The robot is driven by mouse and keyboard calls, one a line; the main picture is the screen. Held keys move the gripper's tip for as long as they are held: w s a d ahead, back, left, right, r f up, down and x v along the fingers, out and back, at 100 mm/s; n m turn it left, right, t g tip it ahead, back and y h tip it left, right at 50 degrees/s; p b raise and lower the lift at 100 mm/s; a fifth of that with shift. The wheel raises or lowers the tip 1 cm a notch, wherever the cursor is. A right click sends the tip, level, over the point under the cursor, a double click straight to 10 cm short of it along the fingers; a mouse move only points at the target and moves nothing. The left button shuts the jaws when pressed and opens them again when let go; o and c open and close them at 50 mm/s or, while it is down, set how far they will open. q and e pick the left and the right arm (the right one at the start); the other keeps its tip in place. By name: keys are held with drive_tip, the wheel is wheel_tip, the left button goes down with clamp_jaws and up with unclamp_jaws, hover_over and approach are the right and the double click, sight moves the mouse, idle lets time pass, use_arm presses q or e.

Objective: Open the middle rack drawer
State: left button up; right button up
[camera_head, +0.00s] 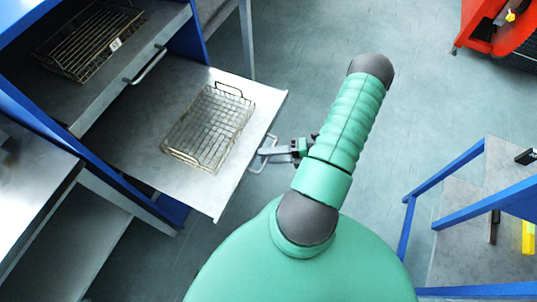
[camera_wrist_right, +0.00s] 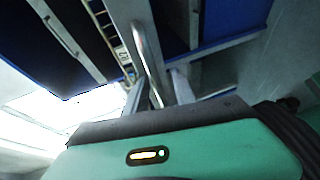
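The blue-framed rack stands at left in the head view. A grey drawer (camera_head: 150,125), below a higher one, is pulled well out and carries a wire basket (camera_head: 208,125). Its loop handle (camera_head: 261,160) is on the front edge. My right gripper (camera_head: 270,152) is at this handle. In the right wrist view the handle bar (camera_wrist_right: 147,55) runs between my two grey fingers (camera_wrist_right: 157,95), which stand apart with gaps beside the bar. The fingertips' contact is hard to see. My left gripper is not in view.
A higher drawer (camera_head: 103,88) with its own handle (camera_head: 147,65) holds another wire basket (camera_head: 90,40). A blue-framed table (camera_head: 480,230) stands at lower right and a red bin (camera_head: 495,35) at upper right. The floor (camera_head: 420,100) between is clear.

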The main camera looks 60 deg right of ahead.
drive_tip(key=v, duration=1.7)
drive_tip(key=shift+f, duration=0.15)
drive_tip(key=shift+d, duration=0.1)
